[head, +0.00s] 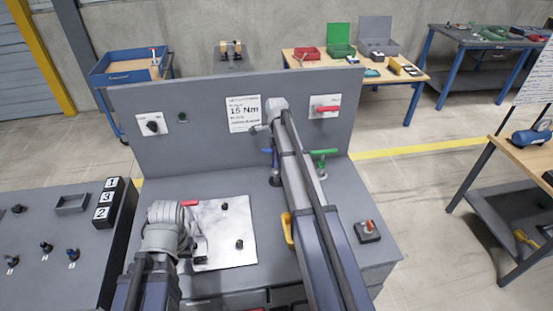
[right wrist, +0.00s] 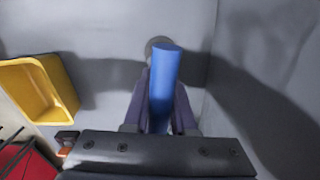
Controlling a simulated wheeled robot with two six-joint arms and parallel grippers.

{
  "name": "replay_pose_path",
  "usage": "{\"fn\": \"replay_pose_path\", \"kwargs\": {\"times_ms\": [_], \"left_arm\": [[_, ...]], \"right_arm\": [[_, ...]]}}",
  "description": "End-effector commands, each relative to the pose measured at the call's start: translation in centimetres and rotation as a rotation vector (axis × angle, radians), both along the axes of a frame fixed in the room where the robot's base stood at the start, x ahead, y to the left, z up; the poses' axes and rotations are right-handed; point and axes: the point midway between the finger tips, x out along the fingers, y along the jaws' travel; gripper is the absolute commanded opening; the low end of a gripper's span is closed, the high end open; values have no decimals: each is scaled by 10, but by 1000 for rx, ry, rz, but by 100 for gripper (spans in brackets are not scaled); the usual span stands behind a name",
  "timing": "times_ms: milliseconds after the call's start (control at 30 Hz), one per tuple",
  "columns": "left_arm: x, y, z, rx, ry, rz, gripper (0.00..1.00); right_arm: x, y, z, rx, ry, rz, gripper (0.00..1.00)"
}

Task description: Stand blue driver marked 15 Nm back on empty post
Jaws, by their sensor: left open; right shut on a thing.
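The blue driver (right wrist: 164,80) is between the fingers of my right gripper (right wrist: 160,112), which is shut on it. In the right wrist view a round grey disc (right wrist: 158,43) shows just beyond the driver's end; I cannot tell whether they touch. In the head view, part of the blue driver (head: 268,150) shows left of my right arm, which hides most of that gripper. A green-handled driver (head: 323,153) stands to the right of the arm. The sign reading 15 Nm (head: 243,113) is on the back panel. My left gripper (head: 203,246) is open over the pale plate (head: 225,218).
A red-handled thing (head: 188,203) and a black knob (head: 239,244) are at the plate. A yellow bin (right wrist: 38,90) lies left of the right gripper. A button box (head: 367,231) is at the bench's right. Numbered blocks (head: 105,205) stand at left.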

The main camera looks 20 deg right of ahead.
Motion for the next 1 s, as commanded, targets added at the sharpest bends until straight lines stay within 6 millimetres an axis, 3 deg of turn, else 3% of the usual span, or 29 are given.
{"fn": "replay_pose_path", "kwargs": {"times_ms": [1000], "left_arm": [[0, 0, -12, 0, 0, 0, 43]], "right_arm": [[0, 0, -12, 0, 0, 0, 0]]}}
